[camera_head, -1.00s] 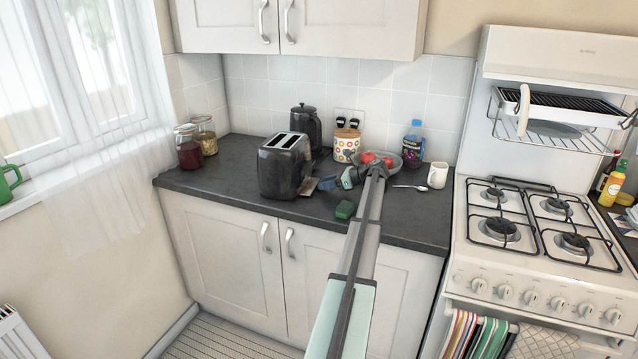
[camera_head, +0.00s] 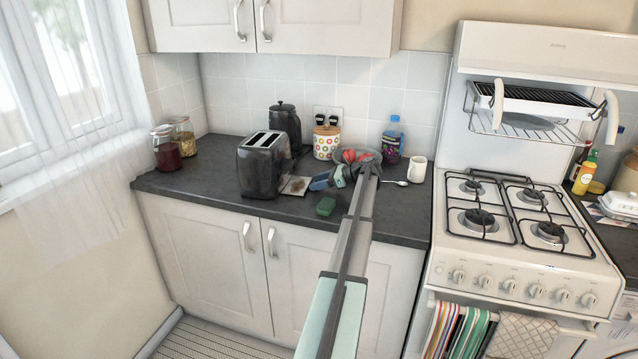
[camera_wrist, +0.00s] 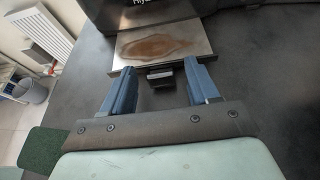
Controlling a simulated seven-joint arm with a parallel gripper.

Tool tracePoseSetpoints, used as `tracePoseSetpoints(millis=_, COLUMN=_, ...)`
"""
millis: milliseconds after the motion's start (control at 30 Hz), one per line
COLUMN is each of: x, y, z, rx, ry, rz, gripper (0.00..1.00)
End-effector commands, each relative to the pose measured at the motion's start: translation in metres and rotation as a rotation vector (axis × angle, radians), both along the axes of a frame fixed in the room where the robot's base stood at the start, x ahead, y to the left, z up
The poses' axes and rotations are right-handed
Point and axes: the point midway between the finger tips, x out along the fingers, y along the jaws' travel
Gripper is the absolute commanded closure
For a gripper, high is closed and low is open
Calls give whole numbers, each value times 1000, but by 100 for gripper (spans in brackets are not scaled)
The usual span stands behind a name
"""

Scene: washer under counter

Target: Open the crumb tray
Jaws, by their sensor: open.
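The black toaster (camera_head: 264,165) stands on the counter; its lower edge also shows at the top of the wrist view (camera_wrist: 140,12). Its crumb tray (camera_head: 297,185) sticks out from its right side at the base. In the wrist view the flat metal tray (camera_wrist: 130,49) carries a brown crumb patch, with a small dark handle (camera_wrist: 160,77) at its near edge. My gripper (camera_head: 321,181) is low over the counter, right of the tray. In the wrist view my gripper (camera_wrist: 160,66) is open, its blue fingers on either side of the handle, with visible gaps.
A green sponge (camera_head: 326,206) lies in front of my gripper. A bowl of red fruit (camera_head: 357,156), a mug (camera_head: 417,169) and a spoon (camera_head: 394,182) are to the right. A patterned canister (camera_head: 326,143) and dark kettle (camera_head: 286,125) stand behind. Counter in front of the toaster is clear.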

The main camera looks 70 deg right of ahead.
Motion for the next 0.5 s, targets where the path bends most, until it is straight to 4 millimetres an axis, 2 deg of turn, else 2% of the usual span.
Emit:
tracePoseSetpoints(millis=233, x=-12, y=-1, z=5, rx=0, ry=0, rz=0, gripper=40)
tracePoseSetpoints(millis=500, x=-58, y=-6, z=24, rx=0, ry=0, rz=-3, gripper=40)
